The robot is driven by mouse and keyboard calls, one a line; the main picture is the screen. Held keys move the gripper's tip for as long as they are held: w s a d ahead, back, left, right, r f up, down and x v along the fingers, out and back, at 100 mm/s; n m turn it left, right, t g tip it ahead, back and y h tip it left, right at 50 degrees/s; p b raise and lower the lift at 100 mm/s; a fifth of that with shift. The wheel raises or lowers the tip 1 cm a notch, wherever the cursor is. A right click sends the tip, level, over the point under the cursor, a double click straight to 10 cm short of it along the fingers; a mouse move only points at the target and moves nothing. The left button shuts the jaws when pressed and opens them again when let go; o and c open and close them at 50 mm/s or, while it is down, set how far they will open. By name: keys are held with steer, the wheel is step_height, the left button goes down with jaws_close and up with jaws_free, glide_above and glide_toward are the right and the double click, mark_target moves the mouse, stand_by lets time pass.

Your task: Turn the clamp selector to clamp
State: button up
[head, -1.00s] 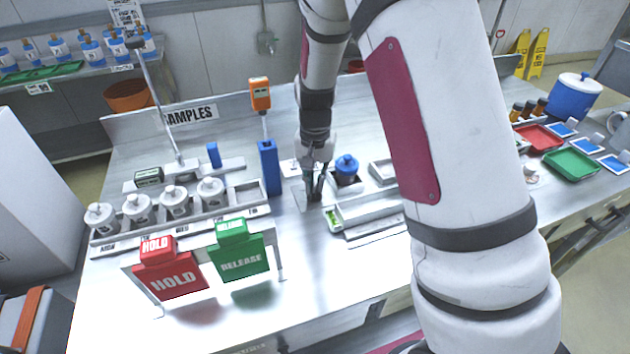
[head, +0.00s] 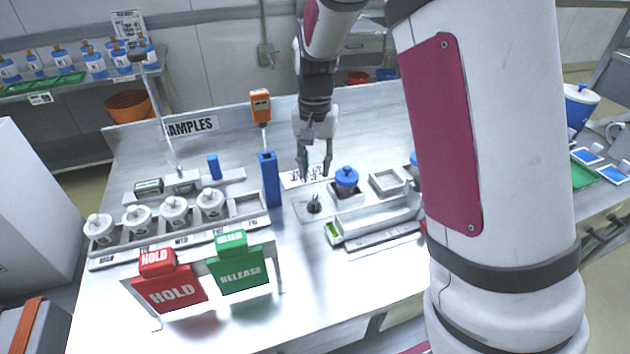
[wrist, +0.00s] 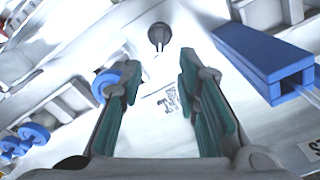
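The clamp selector, a small dark knob (head: 314,205), stands on a pale plate on the bench. It also shows in the wrist view (wrist: 159,35), beyond the fingertips, with a short pale mark beside it. A white label with dark lettering (head: 296,179) lies behind the knob; its text is too small to read. My gripper (head: 316,168) is open and empty, raised above the label and behind the knob, apart from it. In the wrist view my gripper's (wrist: 155,68) green-padded fingers are spread with nothing between them. I cannot tell which setting the knob points to.
A blue-capped jar (head: 346,180) stands right of the knob, with a long tray (head: 375,222) in front. A tall blue holder (head: 270,180) stands to the left. Red HOLD (head: 170,290) and green RELEASE (head: 240,272) signs stand at the front left.

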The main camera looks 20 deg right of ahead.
step_height(320, 180, up, 3)
steer(key=shift+r, duration=0.1)
stand_by(0.5)
steer(key=s+r+n+t, duration=0.2)
steer(key=s+r+n, duration=0.1)
steer(key=s+r, duration=0.85)
steer(key=s+r+n+t, duration=0.1)
steer(key=s+n+t, duration=0.2)
steer(key=s, duration=1.2)
steer(key=shift+s+r, duration=0.2)
steer(key=shift+r, duration=0.05)
